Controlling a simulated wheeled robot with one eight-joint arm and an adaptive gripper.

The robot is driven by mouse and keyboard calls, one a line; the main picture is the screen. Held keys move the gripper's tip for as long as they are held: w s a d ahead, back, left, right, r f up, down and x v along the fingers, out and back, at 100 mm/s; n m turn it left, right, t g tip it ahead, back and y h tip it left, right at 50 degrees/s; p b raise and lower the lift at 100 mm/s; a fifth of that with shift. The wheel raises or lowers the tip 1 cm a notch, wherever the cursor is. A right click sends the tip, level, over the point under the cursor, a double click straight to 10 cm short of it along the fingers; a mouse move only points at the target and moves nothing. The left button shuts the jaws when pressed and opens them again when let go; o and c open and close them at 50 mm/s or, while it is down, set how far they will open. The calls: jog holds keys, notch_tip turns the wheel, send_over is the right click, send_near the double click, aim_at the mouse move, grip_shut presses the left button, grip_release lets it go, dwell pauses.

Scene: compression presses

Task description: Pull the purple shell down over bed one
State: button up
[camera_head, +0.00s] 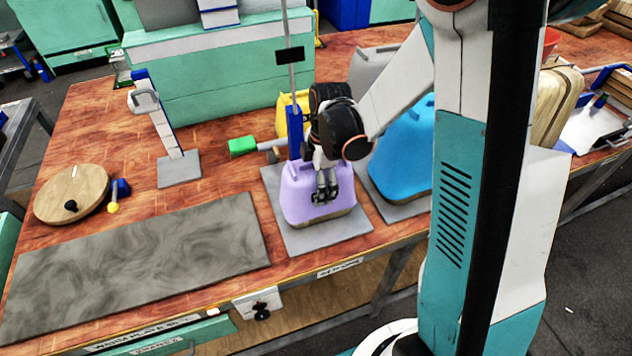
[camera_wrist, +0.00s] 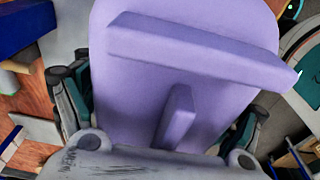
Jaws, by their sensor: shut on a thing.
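The purple shell (camera_head: 308,203) is at the grey plate (camera_head: 340,235) near the table's front edge, and its lower rim looks close to or on that plate. My gripper (camera_head: 325,190) is over the shell's top, pointing down, shut on a part of it. In the wrist view the purple shell (camera_wrist: 130,85) fills the middle, with a cross bar (camera_wrist: 200,52) and an upright fin (camera_wrist: 177,118) on it. Dark finger parts show at both sides of it. The exact contact is hidden, and so is any bed inside the shell.
A blue shell (camera_head: 408,150) stands close on the right. A blue post with a grey rod (camera_head: 292,80) rises right behind the purple shell. A yellow object (camera_head: 284,115) and a green-ended tool (camera_head: 243,146) lie behind. A grey marbled slab (camera_head: 140,260) lies left.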

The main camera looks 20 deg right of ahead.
jog(key=shift+f, duration=0.25)
jog(key=o, duration=1.3)
jog(key=shift+r, duration=0.1)
jog(key=r, duration=0.4)
jog(key=d+r, duration=0.1)
jog(key=r, duration=0.6)
jog(key=shift+d+r, duration=0.25)
jog(key=shift+r, duration=0.15)
